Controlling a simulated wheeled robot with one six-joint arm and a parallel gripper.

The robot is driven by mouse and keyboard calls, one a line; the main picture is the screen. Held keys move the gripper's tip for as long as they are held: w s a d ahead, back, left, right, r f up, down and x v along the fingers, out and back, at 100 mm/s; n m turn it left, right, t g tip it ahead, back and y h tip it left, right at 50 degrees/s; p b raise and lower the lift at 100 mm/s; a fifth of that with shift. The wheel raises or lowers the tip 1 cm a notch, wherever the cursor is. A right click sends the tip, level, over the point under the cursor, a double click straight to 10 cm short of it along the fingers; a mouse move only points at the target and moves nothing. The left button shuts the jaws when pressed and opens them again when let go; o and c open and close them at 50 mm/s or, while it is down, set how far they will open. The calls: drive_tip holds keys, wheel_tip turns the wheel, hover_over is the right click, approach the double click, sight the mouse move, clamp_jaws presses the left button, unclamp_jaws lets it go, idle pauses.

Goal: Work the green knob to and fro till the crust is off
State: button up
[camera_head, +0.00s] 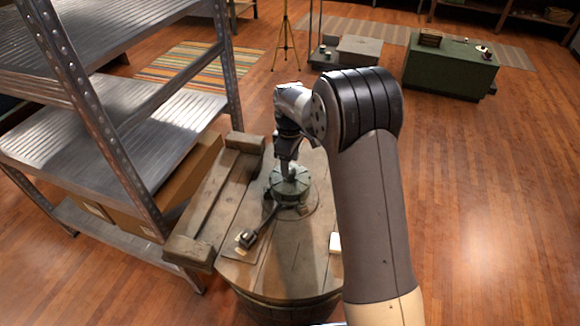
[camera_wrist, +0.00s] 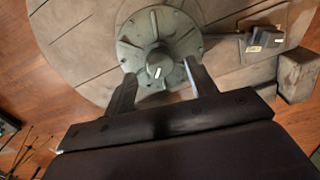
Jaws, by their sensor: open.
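The green knob (camera_wrist: 160,62) is at the centre of a round grey-green flange with bolts (camera_wrist: 184,36), which sits on a round wooden barrel-like table (camera_head: 300,262). In the head view the flange (camera_head: 290,187) shows below my arm's end, and the knob is largely hidden there. My gripper (camera_wrist: 160,78) is open, with one finger on each side of the knob. I cannot tell whether either finger touches it. A white mark shows on the knob; I cannot make out any crust.
A dark lever-like part (camera_head: 247,238) and a small white block (camera_head: 335,243) are on the tabletop. A wooden beam piece (camera_head: 208,210) lies along its left edge. A metal shelf rack (camera_head: 115,110) stands close on the left. Open floor (camera_head: 480,220) is on the right.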

wheel_tip(320, 180, up, 8)
